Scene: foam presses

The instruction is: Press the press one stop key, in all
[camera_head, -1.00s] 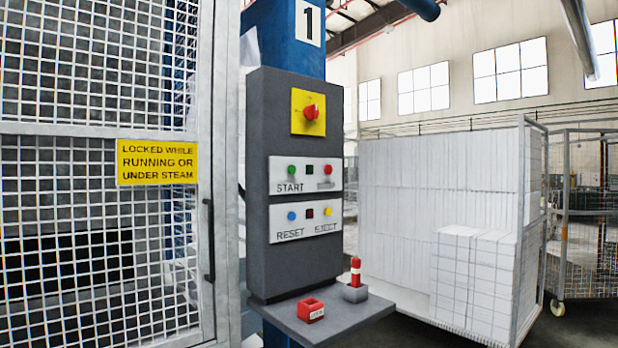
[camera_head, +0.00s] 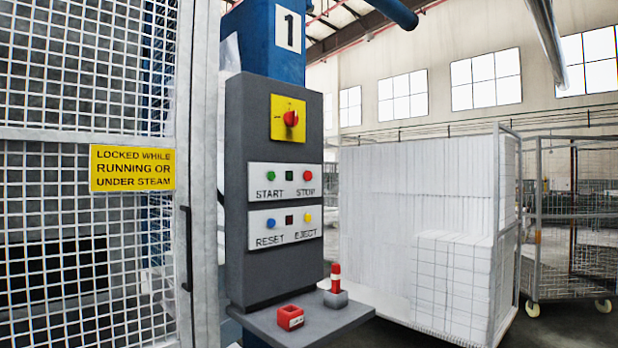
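The press one control box (camera_head: 275,215) is a dark grey upright panel on a blue column marked with a "1" plate (camera_head: 288,28). Its red stop key (camera_head: 307,175) sits above the label STOP, at the right of the upper white plate. The green start key (camera_head: 270,175) is on the same plate, with a small dark square between them. Neither of my grippers is in view, and nothing touches the panel.
A red rotary switch (camera_head: 291,118) on yellow is above; blue reset (camera_head: 271,223) and yellow eject (camera_head: 308,217) keys are below. A shelf (camera_head: 340,316) juts out, bearing a red block (camera_head: 290,317) and red-white peg (camera_head: 336,277). A mesh gate (camera_head: 90,260) stands left, a foam cart (camera_head: 390,190) right.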

